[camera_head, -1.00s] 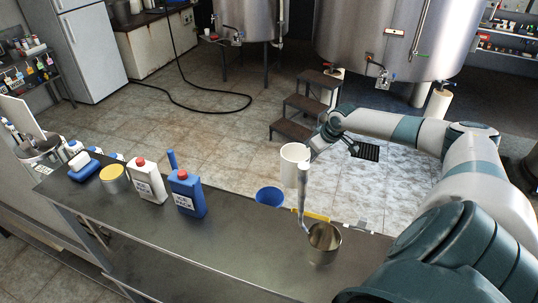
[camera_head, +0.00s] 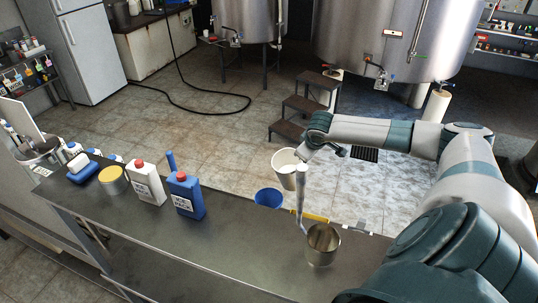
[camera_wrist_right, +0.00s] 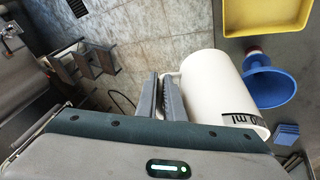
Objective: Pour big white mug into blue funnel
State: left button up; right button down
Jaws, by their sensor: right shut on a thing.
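The big white mug (camera_head: 283,171) is held in the air by my right gripper (camera_head: 301,153), above the far edge of the steel bench. Its rim is tipped, so part of its inside shows in the head view. The blue funnel (camera_head: 268,198) is at the bench's far edge, below and slightly left of the mug. In the right wrist view the fingers (camera_wrist_right: 161,97) are shut on the mug's handle side, the mug (camera_wrist_right: 212,88) shows an "ml" mark, and the funnel (camera_wrist_right: 271,88) is beside its far end. No pouring liquid shows. My left gripper is out of view.
A steel pot (camera_head: 322,247) with a tall handle stands right of the funnel. A blue ice-pack bottle (camera_head: 186,196), a white bottle (camera_head: 147,183) and a yellow-topped tub (camera_head: 112,181) stand to the left. A yellow tray (camera_wrist_right: 262,14) shows in the wrist view. The bench's front middle is clear.

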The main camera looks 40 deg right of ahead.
jog(key=shift+w+a+r+n+h, duration=0.15)
jog(key=shift+a+r+n+h, duration=0.25)
jog(key=shift+a+r+h, duration=1.25)
jog(key=shift+a+h, duration=0.2)
jog(key=shift+h, duration=0.15)
jog(key=shift+f, duration=0.1)
jog(key=shift+a, duration=0.15)
jog(key=shift+f, duration=0.1)
jog(key=shift+a+h, duration=0.1)
jog(key=shift+h, duration=0.3)
jog(key=shift+f, duration=0.1)
jog(key=shift+a, duration=0.15)
